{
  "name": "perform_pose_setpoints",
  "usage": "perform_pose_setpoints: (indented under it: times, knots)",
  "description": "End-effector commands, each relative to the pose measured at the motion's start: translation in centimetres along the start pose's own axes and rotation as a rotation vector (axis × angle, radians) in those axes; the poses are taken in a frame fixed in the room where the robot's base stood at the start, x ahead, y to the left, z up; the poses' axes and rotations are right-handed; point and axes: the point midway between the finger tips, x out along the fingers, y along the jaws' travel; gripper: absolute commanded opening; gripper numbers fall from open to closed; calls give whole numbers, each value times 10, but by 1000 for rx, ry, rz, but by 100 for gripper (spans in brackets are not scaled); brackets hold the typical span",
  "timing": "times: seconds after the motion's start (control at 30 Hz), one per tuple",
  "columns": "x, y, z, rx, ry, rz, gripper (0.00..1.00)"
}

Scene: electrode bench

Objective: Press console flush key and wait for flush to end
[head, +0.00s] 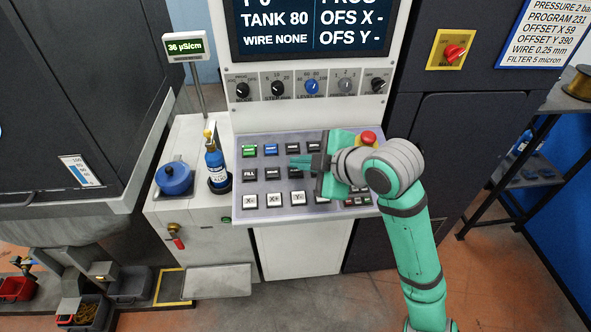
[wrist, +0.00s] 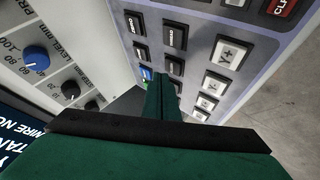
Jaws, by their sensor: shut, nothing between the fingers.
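The console key panel (head: 235,183) slopes below the screen, with rows of dark keys and a lower row of white axis keys. A green key (head: 249,151) and a blue key (head: 271,150) sit at its upper left. I cannot read which key is the flush key. My gripper (head: 291,163) is shut and empty, over the middle of the panel, pointing left. In the wrist view the shut green fingers (wrist: 160,82) point towards the key rows, and the blue key (wrist: 146,74) shows just beside their tips. Contact with a key cannot be told.
A screen (head: 310,25) reads TANK 80 and WIRE NONE. Knobs (head: 312,86) line the strip below it. A red stop button (head: 368,138) sits near my wrist. A blue bottle (head: 215,165) and a blue round pot (head: 174,179) stand left of the panel, below a small 36 µS/cm meter (head: 185,47).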

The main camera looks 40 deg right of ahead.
Motion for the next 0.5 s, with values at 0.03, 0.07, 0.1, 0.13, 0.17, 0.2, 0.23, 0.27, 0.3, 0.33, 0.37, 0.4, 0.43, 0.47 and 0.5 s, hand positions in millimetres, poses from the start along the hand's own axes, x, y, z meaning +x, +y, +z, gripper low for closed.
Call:
perform_pose_setpoints:
  times: [0.03,0.07,0.1,0.13,0.17,0.2,0.23,0.27,0.3,0.33,0.37,0.4,0.43,0.47,0.5]
  knots:
    - [0,0,0,0,0,0,0]
    - [0,0,0,0,0,0,0]
    - [0,0,0,0,0,0,0]
    - [0,0,0,0,0,0,0]
    - [0,0,0,0,0,0,0]
    - [0,0,0,0,0,0,0]
    - [0,0,0,0,0,0,0]
    - [0,0,0,0,0,0,0]
    - [1,0,0,1,0,0,0]
    - [1,-1,0,1,1,0,0]
    - [2,-1,1,1,1,0,0]
    - [2,-2,1,2,1,0,0]
    - [3,-2,2,2,1,0,0]
    - [4,-3,2,1,1,0,0]
    - [4,-3,3,1,1,0,0]
